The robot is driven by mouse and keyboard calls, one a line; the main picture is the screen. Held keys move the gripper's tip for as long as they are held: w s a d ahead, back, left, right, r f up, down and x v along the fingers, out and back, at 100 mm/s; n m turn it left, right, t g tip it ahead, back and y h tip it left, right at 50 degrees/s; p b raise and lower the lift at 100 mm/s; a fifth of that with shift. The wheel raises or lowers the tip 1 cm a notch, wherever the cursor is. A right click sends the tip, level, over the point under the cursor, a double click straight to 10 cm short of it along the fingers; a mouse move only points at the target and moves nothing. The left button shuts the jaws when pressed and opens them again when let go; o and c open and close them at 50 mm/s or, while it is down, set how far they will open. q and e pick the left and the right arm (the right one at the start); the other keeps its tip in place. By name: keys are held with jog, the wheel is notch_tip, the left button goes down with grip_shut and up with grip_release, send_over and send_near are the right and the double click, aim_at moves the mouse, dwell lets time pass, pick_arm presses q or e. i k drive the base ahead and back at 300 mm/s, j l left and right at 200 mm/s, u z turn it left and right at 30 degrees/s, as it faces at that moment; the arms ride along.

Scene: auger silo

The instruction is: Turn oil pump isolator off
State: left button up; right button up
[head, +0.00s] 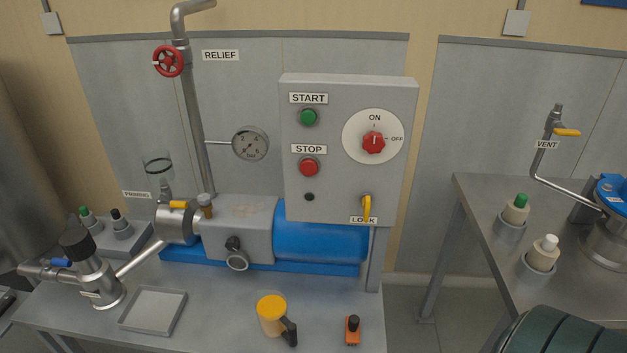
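The oil pump isolator is a red rotary knob (374,142) on a round white plate (353,130), at the upper right of a grey control box (345,200). The plate is marked ON at the top and OFF at the right. A small pale mark on the knob appears to point up at ON. A yellow lock lever (367,207) hangs down below, beside the LOCK label. Neither of my grippers is in view, and nothing is touching the knob.
Left of the knob are a green START button (308,117) and a red STOP button (309,167). The blue motor (320,240) is below the box. A yellow mug-like can (271,315) and an orange item (352,330) stand in front. The space before the knob is clear.

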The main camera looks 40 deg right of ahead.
aim_at(374, 142)
jog(key=z, duration=1.35)
